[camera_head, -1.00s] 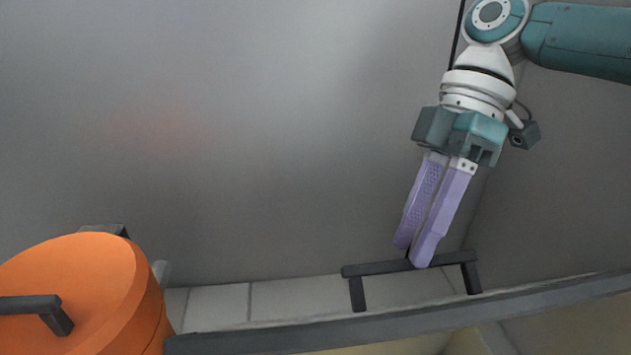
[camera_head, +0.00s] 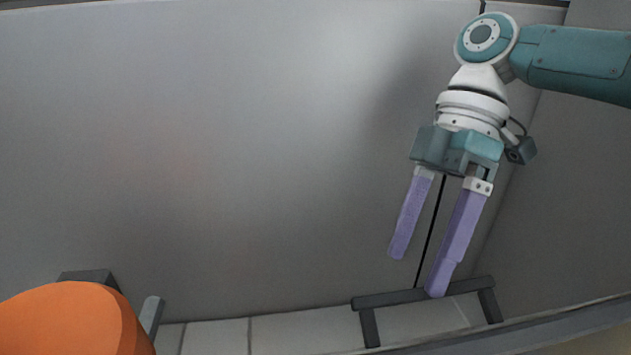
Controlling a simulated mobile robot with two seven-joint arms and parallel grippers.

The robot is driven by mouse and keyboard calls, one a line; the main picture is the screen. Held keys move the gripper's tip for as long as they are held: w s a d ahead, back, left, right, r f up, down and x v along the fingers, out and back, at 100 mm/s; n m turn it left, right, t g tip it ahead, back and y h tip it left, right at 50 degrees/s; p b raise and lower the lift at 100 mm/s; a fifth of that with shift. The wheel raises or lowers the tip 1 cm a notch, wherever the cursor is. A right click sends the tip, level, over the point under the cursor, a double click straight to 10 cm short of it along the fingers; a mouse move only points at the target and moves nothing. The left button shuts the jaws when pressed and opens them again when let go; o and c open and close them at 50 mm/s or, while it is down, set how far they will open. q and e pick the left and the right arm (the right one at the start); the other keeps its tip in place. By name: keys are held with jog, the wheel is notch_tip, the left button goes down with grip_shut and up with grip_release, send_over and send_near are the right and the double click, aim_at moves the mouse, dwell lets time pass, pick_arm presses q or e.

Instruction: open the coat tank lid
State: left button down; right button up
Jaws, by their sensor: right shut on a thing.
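A dark grey handle (camera_head: 384,299), a bar on two short posts, is low at the right of the head view. I cannot see the lid surface under it clearly. My right gripper (camera_head: 417,275) points down at this handle from above. Its two purple fingers are spaced apart. The near fingertip overlaps the bar, and the far one shows a little above and behind it. It is shut on the handle, though the exact contact is hard to see. My left gripper is not in view.
An orange round-topped thing (camera_head: 70,322) is cut off at the lower left, with a grey block (camera_head: 90,277) behind it. A large grey wall (camera_head: 230,150) fills the background. A grey rail (camera_head: 540,330) crosses the lower right. Pale tiles (camera_head: 300,328) lie below the wall.

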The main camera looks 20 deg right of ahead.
jog(key=shift+d+f, duration=0.15)
jog(key=shift+f, duration=0.3)
jog(key=shift+w+r, duration=0.1)
jog(key=shift+c, duration=0.5)
jog(key=shift+d+r, duration=0.1)
jog(key=b+v, duration=0.2)
jog(key=v, duration=0.8)
jog(key=shift+a+r, duration=0.3)
jog(key=shift+r, duration=0.05)
